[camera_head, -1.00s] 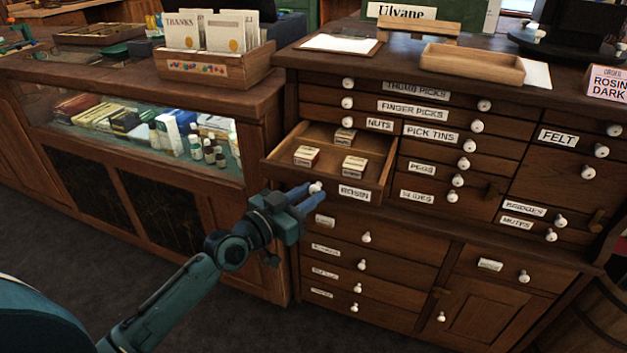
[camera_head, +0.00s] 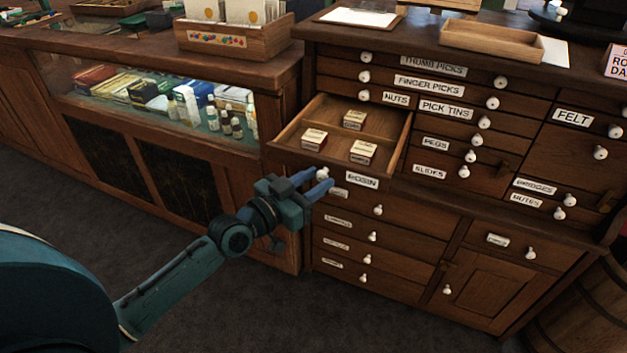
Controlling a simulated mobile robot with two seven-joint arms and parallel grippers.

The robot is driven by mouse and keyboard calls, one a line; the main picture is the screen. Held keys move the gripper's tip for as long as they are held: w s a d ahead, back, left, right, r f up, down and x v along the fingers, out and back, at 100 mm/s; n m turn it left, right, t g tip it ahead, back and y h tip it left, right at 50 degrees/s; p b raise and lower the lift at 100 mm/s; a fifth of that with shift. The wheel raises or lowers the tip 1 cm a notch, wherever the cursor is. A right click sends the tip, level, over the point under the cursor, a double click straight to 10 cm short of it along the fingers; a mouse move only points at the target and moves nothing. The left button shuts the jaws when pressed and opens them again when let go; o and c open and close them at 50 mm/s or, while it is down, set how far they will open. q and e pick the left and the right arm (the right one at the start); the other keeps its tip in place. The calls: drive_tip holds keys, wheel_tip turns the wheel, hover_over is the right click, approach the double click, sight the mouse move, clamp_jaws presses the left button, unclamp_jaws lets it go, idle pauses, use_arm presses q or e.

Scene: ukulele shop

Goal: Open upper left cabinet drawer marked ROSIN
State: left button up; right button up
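The drawer marked ROSIN (camera_head: 361,180) is pulled out from the upper left of the dark wooden cabinet (camera_head: 478,232). Several small boxes (camera_head: 362,152) lie inside it. Its white knob (camera_head: 322,173) shows at the left part of the drawer front. My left gripper (camera_head: 325,180) is at that knob, with its blue fingers on either side of it. The fingers look close around the knob, but their contact is partly hidden. My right gripper is not in view.
A glass-fronted counter (camera_head: 165,50) with bottles and boxes stands left of the cabinet. A wooden tray (camera_head: 490,42) and a clipboard (camera_head: 358,17) lie on the cabinet top. A barrel (camera_head: 590,315) stands at the lower right. Dark floor in front is clear.

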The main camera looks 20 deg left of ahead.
use_arm(q)
drive_tip(key=shift+o, duration=1.1)
drive_tip(key=shift+s, duration=0.1)
drive_tip(key=v, duration=1.3)
